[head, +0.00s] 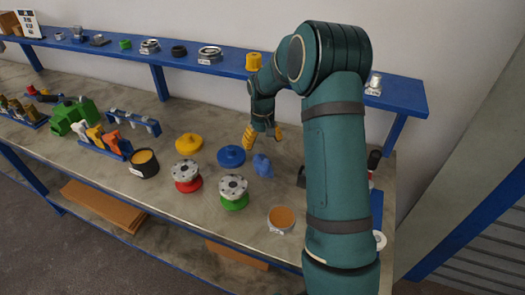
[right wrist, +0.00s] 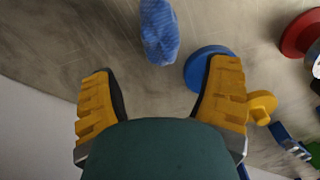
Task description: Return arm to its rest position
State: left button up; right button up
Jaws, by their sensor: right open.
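My right arm reaches in from the lower right in the head view, over the workbench (head: 150,215). My right gripper (head: 262,138) points down with its yellow fingers spread, and nothing is between them. In the right wrist view my right gripper (right wrist: 162,72) also shows open and empty. A crumpled blue cloth (head: 263,166) lies on the bench near it and shows in the right wrist view (right wrist: 160,32). A blue lid (head: 231,156) lies left of the cloth. My left gripper is not in view.
Flanged vessels with red (head: 187,182) and green (head: 234,201) bases, a yellow lid (head: 189,143), a black pot (head: 144,164) and a tan-filled dish (head: 281,218) stand on the bench. A blue shelf (head: 220,70) with small parts runs behind the gripper.

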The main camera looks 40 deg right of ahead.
jog(key=shift+r, duration=0.95)
jog(key=shift+r, duration=0.1)
